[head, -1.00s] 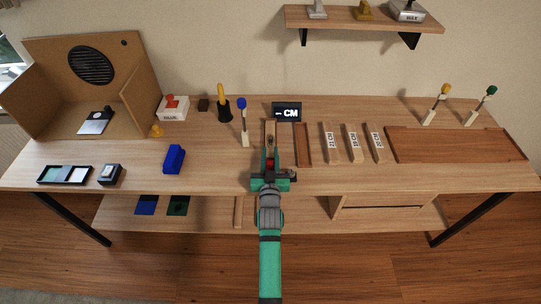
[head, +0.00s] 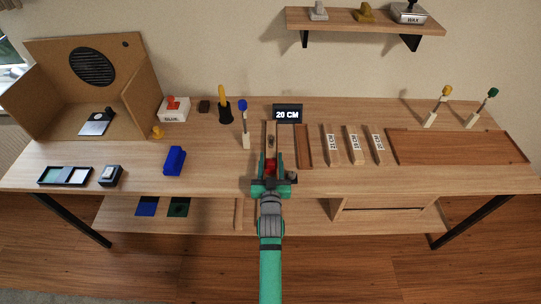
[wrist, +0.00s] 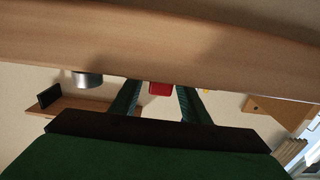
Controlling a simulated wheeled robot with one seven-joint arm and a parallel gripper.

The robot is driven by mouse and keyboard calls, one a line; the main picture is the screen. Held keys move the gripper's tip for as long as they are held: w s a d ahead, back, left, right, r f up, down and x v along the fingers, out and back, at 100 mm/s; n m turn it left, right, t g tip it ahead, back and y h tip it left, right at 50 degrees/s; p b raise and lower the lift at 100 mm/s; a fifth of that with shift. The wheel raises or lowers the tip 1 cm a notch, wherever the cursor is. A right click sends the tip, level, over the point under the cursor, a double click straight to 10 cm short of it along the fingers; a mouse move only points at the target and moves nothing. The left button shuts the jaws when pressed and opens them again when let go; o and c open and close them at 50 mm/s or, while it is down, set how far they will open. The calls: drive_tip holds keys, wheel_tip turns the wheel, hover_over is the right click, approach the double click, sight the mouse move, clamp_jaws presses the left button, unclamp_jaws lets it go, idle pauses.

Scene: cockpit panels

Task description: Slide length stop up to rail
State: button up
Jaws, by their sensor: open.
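The red length stop (head: 270,168) sits at the near part of a narrow wooden rail (head: 271,130) in the middle of the bench. A small black display (head: 287,112) behind the rail reads 20 CM. My green gripper (head: 271,175) is at the near end of the rail, close to the red stop, with its fingers apart. In the wrist view the red stop (wrist: 161,89) shows between the two open fingers, and I see no contact with either finger. The lower part of the stop is hidden by my gripper in the head view.
Wooden blocks with length labels (head: 354,146) stand right of the rail, beside a brown tray (head: 455,147). A blue block (head: 174,160), a blue-topped lever (head: 244,122) and a black cup (head: 224,112) stand left.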

drive_tip(key=s, duration=0.7)
drive_tip(key=shift+s+a, duration=0.1)
drive_tip(key=shift+s, duration=0.5)
